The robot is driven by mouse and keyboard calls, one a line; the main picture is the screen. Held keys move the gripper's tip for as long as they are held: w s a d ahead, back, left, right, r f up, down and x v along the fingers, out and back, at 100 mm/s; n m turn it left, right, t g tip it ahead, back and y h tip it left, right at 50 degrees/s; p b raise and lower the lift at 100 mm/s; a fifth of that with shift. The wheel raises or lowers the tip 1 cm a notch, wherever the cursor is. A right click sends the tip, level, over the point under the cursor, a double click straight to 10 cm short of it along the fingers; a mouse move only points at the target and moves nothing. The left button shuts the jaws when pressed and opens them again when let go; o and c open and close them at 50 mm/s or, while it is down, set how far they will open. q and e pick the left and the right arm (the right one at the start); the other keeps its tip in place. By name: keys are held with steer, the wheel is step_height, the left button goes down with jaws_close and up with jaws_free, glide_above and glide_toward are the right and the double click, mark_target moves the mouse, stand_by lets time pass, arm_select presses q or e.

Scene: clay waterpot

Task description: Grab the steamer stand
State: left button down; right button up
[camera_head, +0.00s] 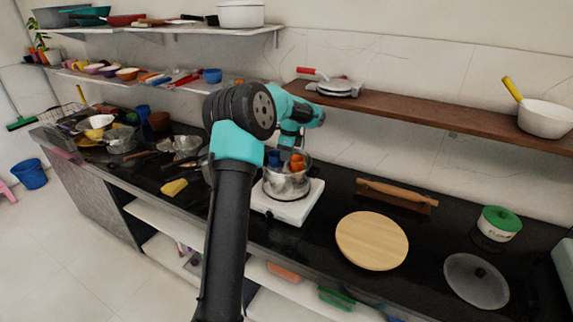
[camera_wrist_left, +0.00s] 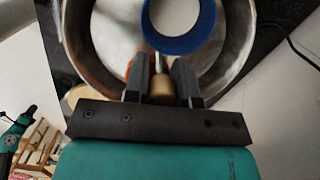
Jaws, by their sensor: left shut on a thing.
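A metal pot (camera_head: 286,186) stands on a white stove (camera_head: 298,212). My left gripper (camera_head: 288,148) reaches down over it. In the left wrist view my left gripper's fingers (camera_wrist_left: 163,66) point into the pot (camera_wrist_left: 100,45) and are closed on a thin upright piece with a tan rounded part (camera_wrist_left: 162,88), which looks like part of the steamer stand. The rest of the stand cannot be made out. A blue ring-shaped cup (camera_wrist_left: 180,49) lies just beyond the fingertips. An orange cup (camera_head: 297,162) also shows in the pot. My right gripper is not in view.
A wooden shelf (camera_head: 430,119) runs along the wall behind the pot. A round wooden board (camera_head: 371,241), a rolling pin (camera_head: 397,193), a green-lidded container (camera_head: 498,222) and a lid (camera_head: 476,281) occupy the counter at the right. Bowls and pans crowd the left.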

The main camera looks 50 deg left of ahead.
arm_select(q)
step_height(320, 180, up, 12)
stand_by(0.3)
